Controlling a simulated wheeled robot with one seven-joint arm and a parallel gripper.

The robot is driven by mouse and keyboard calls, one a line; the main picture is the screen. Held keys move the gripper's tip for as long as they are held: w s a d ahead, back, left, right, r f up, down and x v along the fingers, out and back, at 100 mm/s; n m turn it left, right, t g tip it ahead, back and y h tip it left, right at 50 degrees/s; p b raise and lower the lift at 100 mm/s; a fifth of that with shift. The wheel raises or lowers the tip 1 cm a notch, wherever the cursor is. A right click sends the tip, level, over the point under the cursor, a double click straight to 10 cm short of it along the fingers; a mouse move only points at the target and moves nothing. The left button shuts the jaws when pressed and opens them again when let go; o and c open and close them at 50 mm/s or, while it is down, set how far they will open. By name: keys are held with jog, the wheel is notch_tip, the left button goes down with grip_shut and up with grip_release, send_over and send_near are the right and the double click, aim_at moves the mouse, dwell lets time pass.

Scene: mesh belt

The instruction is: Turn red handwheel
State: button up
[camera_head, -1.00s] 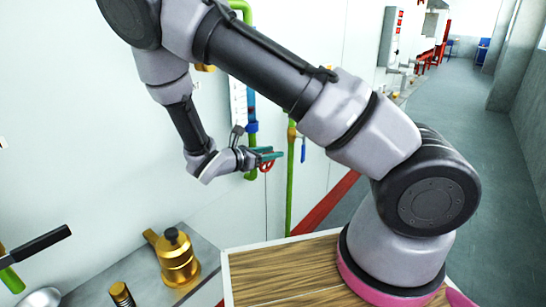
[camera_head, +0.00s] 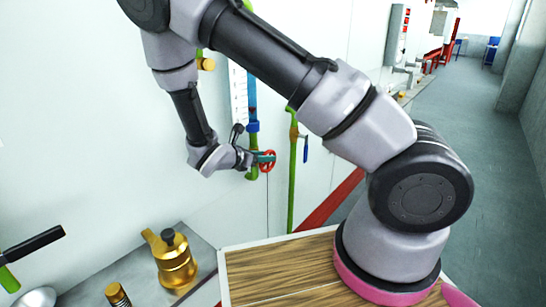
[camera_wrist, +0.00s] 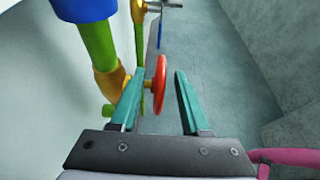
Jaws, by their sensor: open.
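The red handwheel (camera_head: 268,161) sits on the pipework by the wall, right of my gripper (camera_head: 262,157) in the head view. In the wrist view the handwheel (camera_wrist: 160,84) shows nearly edge-on on a brass stem. My gripper (camera_wrist: 155,90) has its two teal fingers apart, with the handwheel between or just beyond the fingertips, nearer the left finger. I cannot tell whether a finger touches the rim.
A blue and green pipe (camera_wrist: 97,45) stands close to the left finger. A green pipe with a blue lever (camera_head: 305,150) is to the right. A brass pot (camera_head: 174,262) stands on the grey counter at the lower left. The floor at right is clear.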

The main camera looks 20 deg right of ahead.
jog(key=shift+x, duration=2.7)
grip_shut()
